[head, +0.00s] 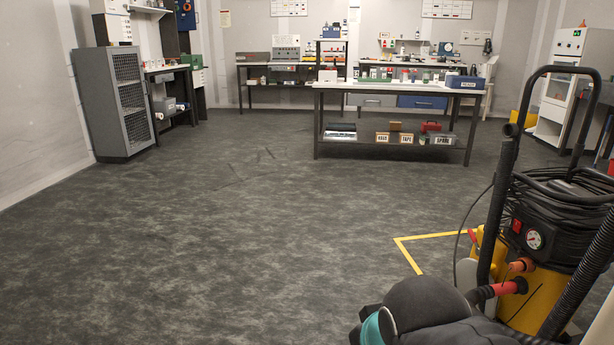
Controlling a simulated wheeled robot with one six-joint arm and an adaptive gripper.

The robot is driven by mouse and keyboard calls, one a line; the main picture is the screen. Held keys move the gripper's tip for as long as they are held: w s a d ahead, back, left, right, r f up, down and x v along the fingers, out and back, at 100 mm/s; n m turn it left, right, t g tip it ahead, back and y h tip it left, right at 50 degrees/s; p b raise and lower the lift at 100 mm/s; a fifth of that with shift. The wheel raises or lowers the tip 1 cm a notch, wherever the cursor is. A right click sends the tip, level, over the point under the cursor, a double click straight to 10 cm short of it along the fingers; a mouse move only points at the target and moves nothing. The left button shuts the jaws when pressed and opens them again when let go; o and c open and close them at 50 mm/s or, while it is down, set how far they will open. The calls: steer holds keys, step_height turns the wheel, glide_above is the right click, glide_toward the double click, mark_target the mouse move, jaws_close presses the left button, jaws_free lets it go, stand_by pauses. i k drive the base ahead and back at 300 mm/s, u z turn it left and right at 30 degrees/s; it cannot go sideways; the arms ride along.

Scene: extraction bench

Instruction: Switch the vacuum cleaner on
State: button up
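The vacuum cleaner (535,305) stands at the right edge of the head view, close to me. It has a yellow body, a black top wrapped with coiled black cable or hose (565,215), and a tall black tube handle. A small red part (517,226), which looks like a switch, sits on its front beside a round white gauge (534,240). Whether it is on or off is too small to tell. Part of my arm, dark with a teal ring, fills the bottom right and covers the cleaner's lower front. My gripper does not show.
Yellow tape (430,236) marks the floor beside the cleaner. A workbench (400,88) with small items and labelled boxes stands further back. A grey mesh cabinet (115,105) is at the left, and a white machine (562,85) at the far right. The middle and left floor is clear.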

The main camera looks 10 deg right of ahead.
mark_target(517, 225)
steer(key=i, duration=3.25)
steer(key=z, duration=3.2)
steer(key=i, duration=0.5)
steer(key=z, duration=0.55)
